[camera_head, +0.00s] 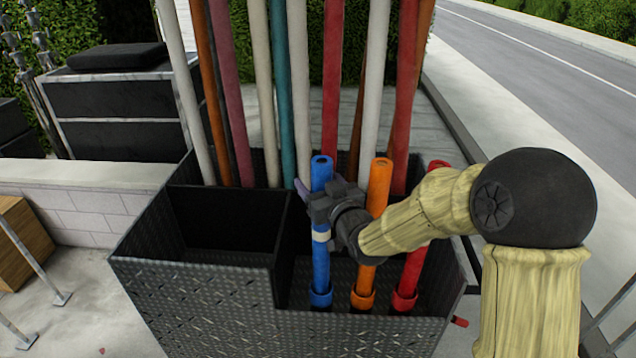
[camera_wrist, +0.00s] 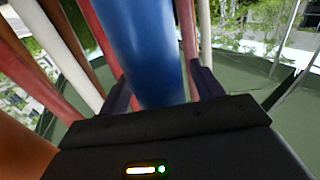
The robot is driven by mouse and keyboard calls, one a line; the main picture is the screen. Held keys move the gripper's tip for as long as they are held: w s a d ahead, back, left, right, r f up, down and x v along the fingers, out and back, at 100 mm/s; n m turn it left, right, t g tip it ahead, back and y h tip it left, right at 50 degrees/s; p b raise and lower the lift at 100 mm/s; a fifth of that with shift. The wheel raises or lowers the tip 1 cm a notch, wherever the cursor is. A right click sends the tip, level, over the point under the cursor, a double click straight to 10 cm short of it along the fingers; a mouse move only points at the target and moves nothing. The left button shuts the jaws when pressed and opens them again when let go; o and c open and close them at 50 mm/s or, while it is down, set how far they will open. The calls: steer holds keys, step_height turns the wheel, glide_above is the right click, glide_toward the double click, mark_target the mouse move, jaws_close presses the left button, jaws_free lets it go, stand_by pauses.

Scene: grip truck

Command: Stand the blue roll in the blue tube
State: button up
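The blue roll (camera_head: 321,262) stands nearly upright in the head view, with a white band around its middle. Its lower end meets the short blue tube (camera_head: 321,298) low in the front right of the black box and appears to be within it. My gripper (camera_head: 320,207) crosses the upper part of the roll from the right. The inside of the tube is hidden.
An orange roll (camera_head: 378,190) and a red roll (camera_head: 410,268) stand to the right in the same box. Tall poles (camera_head: 282,95) rise close behind. The black box (camera_head: 185,305) has an empty compartment at left. A low wall (camera_head: 80,205) lies left.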

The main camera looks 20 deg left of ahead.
steer(key=shift+s, duration=0.1)
steer(key=b+v, duration=0.6)
steer(key=v, duration=1.1)
steer(key=shift+s+d+r, duration=0.1)
steer(key=w+d+f+m+g+h, duration=0.25)
steer(key=d+f+m+h, duration=0.25)
steer(key=d+f+h, duration=0.65)
steer(key=s+d+f+m+g+h, duration=0.1)
steer(key=s+d+f+m+g, duration=0.2)
steer(key=s+d+f+g, duration=0.5)
steer(key=s+d, duration=0.3)
steer(key=shift+s+m, duration=0.25)
steer(key=shift+m, duration=0.15)
steer(key=shift+d+f, duration=0.1)
steer(key=shift+d, duration=0.05)
